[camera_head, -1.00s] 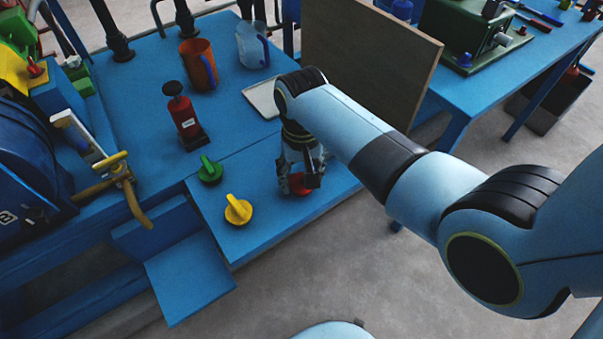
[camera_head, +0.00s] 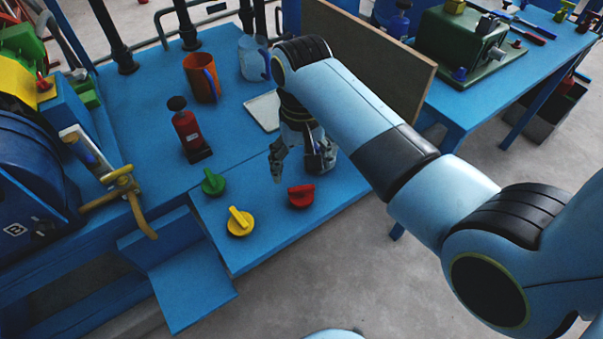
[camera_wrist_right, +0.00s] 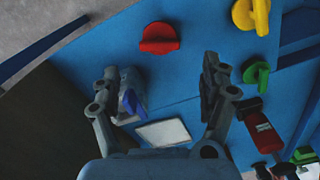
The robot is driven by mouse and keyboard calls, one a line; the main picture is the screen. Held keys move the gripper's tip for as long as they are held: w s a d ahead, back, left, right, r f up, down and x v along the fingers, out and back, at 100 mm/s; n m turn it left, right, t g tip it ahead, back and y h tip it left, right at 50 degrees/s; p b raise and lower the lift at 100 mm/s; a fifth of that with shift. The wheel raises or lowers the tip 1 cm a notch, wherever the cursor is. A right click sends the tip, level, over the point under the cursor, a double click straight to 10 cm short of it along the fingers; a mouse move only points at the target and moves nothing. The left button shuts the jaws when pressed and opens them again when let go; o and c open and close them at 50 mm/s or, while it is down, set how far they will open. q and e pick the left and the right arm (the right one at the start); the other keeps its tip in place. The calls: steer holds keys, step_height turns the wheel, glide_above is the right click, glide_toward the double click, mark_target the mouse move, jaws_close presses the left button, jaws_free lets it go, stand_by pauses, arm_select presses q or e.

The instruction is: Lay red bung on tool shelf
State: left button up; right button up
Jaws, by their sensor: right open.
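The red bung (camera_head: 300,196) lies on the blue shelf (camera_head: 262,254) at the front of the bench, to the right of the yellow bung (camera_head: 239,223) and green bung (camera_head: 213,183). My right gripper (camera_head: 298,170) is above the shelf, just behind the red bung and apart from it. Its fingers are spread and empty. In the right wrist view the red bung (camera_wrist_right: 158,38) lies beyond the gap between the open fingertips (camera_wrist_right: 161,66). My left gripper is not in view.
A red and black bottle (camera_head: 187,132), an orange mug (camera_head: 201,77) and a clear jug (camera_head: 254,58) stand on the bench behind. A white plate (camera_head: 263,112) lies near my arm. A brown board (camera_head: 370,62) stands upright behind my right arm.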

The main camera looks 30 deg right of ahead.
steer(key=shift+r, duration=1.75)
steer(key=shift+s+f, duration=0.1)
steer(key=s+d+f+n, duration=0.1)
steer(key=s+d+f, duration=0.2)
steer(key=s+f, duration=0.8)
steer(key=s+d+f+n, duration=0.1)
steer(key=s+d+f, duration=0.2)
steer(key=s+f, duration=0.7)
steer(key=s+d+f+n, duration=0.2)
steer(key=s+f, duration=0.9)
steer(key=s, duration=0.8)
steer(key=shift+d+f+t+h, duration=0.3)
steer(key=shift+d+t+h, duration=0.1)
steer(key=shift+d, duration=0.4)
